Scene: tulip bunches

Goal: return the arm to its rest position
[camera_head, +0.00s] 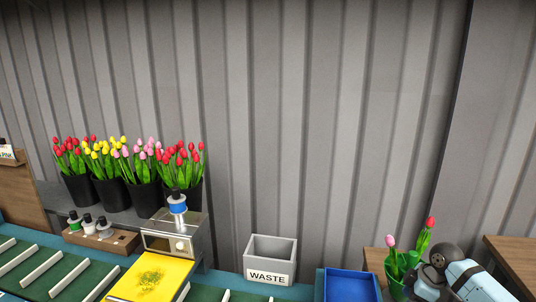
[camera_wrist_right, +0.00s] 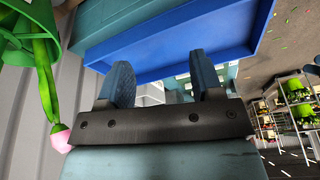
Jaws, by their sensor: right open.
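My right arm (camera_head: 470,278) shows at the bottom right of the head view, dark joint and light blue link, beside the green vase. Its fingertips are not visible there. In the right wrist view my right gripper (camera_wrist_right: 164,78) has its two blue fingers spread apart, with nothing between them. Beyond the fingers is the blue tray (camera_wrist_right: 180,45), which appears empty in the head view (camera_head: 350,285). My left gripper is not in view.
A green vase (camera_head: 393,282) with a pink tulip (camera_head: 391,242) and a red tulip (camera_head: 430,222) stands close to my right arm. A grey WASTE bin (camera_head: 270,250), a yellow mat (camera_head: 152,278) and black buckets of tulips (camera_head: 148,200) are further left. A corrugated wall stands behind.

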